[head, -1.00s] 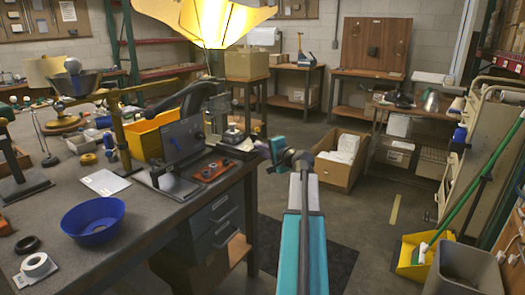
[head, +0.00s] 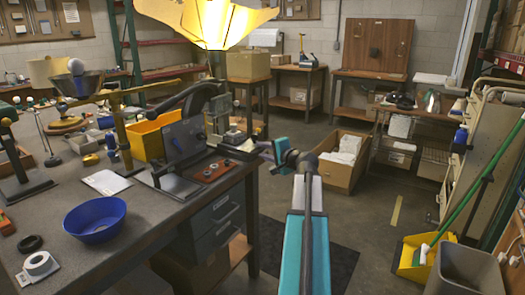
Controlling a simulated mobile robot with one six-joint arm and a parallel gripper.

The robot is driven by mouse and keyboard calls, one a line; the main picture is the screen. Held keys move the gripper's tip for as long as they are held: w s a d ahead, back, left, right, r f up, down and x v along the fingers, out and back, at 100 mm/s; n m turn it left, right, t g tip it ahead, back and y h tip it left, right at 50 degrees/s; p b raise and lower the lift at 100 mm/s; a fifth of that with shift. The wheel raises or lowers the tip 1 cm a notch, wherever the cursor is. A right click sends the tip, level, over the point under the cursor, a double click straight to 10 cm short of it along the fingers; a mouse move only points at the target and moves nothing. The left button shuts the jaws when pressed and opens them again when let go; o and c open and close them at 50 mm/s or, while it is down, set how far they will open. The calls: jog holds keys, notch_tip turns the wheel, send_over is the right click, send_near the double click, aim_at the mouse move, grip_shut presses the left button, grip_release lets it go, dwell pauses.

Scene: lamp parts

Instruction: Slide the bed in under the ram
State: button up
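A dark press-like fixture stands near the right edge of the workbench (head: 150,215). It has an upright dark plate (head: 184,143), a curved black lever arm (head: 192,97) above it and a flat dark base piece (head: 178,187) at its foot. I cannot clearly tell which part is the bed or the ram. My gripper (head: 265,152) is just off the bench's right edge, pointing left toward the fixture, apart from the flat base piece. It is small and dark here, and I cannot tell whether its fingers are open or shut.
A red-brown tray with small rings (head: 214,171) lies right of the fixture. A blue bowl (head: 95,219), a tape roll (head: 39,264) and a white sheet (head: 106,182) lie on the bench. A lit yellow lamp shade (head: 213,22) hangs above.

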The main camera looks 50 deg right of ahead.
jog(key=p+v, duration=0.1)
jog(key=v, duration=1.1)
jog(key=shift+s+r, duration=0.15)
jog(key=shift+s, duration=0.05)
jog(key=shift+a, duration=0.1)
